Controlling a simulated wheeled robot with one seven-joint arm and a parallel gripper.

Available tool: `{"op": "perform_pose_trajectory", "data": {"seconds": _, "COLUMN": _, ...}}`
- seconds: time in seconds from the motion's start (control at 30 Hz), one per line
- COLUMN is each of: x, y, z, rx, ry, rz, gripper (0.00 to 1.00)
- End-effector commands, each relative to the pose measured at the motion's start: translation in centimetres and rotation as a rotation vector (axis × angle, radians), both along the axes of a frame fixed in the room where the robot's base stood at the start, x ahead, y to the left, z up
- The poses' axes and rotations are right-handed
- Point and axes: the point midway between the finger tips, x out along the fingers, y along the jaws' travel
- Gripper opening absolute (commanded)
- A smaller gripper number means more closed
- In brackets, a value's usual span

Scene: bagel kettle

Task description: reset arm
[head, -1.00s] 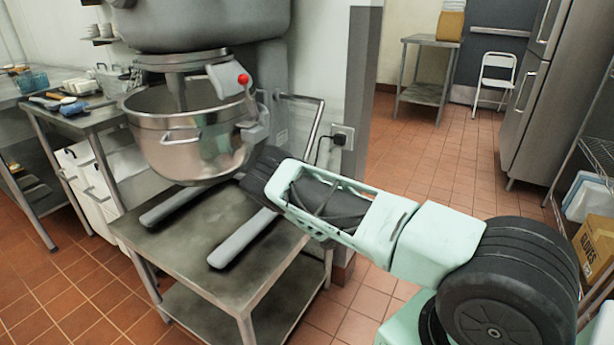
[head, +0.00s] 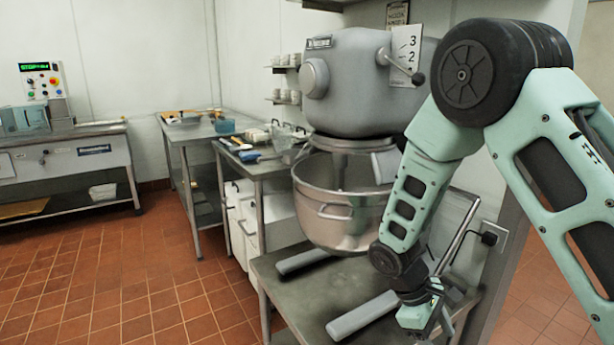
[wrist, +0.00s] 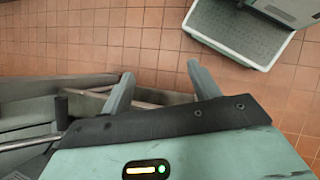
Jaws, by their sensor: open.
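My mint-green arm reaches down on the right of the head view, in front of the mixer. My gripper (head: 428,318) hangs low by the right part of the mixer's steel table, with its fingers mostly hidden there. In the wrist view my gripper (wrist: 164,82) has its two grey fingers spread, with nothing held between them. The floor and a thin metal bar show behind the gap.
A grey stand mixer (head: 362,85) with a steel bowl (head: 335,205) stands on a low steel table (head: 300,318). A side table (head: 262,168) and a counter machine (head: 85,152) stand left. The tiled floor (head: 120,270) is open at front left.

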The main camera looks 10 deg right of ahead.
Motion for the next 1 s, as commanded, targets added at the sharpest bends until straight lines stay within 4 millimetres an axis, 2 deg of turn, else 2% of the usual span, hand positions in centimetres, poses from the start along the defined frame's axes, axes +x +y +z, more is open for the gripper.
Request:
{"op": "perform_pose_trajectory", "data": {"seconds": 0.03, "x": -0.7, "y": 2.5, "z": 2.7, "rx": 0.054, "ry": -0.041, "rz": -0.006, "gripper": 0.61}}
{"op": "perform_pose_trajectory", "data": {"seconds": 0.2, "x": -4.2, "y": 9.3, "z": 9.2, "rx": 0.212, "ry": -0.143, "rz": -0.027, "gripper": 0.61}}
{"op": "perform_pose_trajectory", "data": {"seconds": 0.4, "x": -9.9, "y": 15.0, "z": 16.1, "rx": 0.367, "ry": -0.25, "rz": -0.028, "gripper": 0.61}}
{"op": "perform_pose_trajectory", "data": {"seconds": 0.5, "x": -12.7, "y": 16.7, "z": 18.5, "rx": 0.423, "ry": -0.294, "rz": -0.027, "gripper": 0.61}}
{"op": "perform_pose_trajectory", "data": {"seconds": 0.6, "x": -15.0, "y": 17.6, "z": 20.1, "rx": 0.461, "ry": -0.326, "rz": -0.023, "gripper": 0.61}}
{"op": "perform_pose_trajectory", "data": {"seconds": 0.7, "x": -16.4, "y": 18.0, "z": 20.8, "rx": 0.485, "ry": -0.348, "rz": -0.023, "gripper": 0.61}}
{"op": "perform_pose_trajectory", "data": {"seconds": 1.0, "x": -17.2, "y": 18.2, "z": 21.1, "rx": 0.497, "ry": -0.359, "rz": -0.024, "gripper": 0.61}}
